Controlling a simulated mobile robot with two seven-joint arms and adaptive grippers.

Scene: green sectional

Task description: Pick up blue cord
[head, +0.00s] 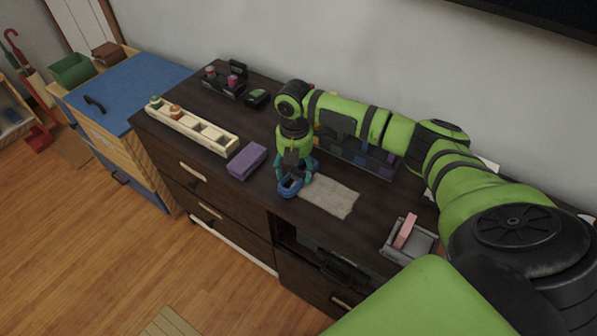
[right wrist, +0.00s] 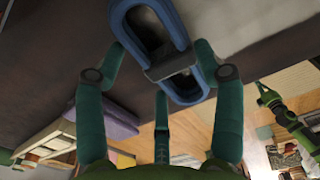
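The blue cord (head: 290,187) is a thick bundled loop near the front edge of the dark dresser top. My right gripper (head: 296,175) points down at it, with teal fingers on either side. In the right wrist view the cord (right wrist: 181,88) shows two blue loops joined by a grey band. Whether the cord is clear of the dresser top is hard to tell. My left gripper is not in the head view.
A purple block (head: 247,160) and a long cream tray (head: 190,127) lie to the left. A beige cloth (head: 332,196) lies just right of the cord. A grey tray (head: 408,242) with a pink block is further right. A dark organizer (head: 355,155) stands behind, near the wall.

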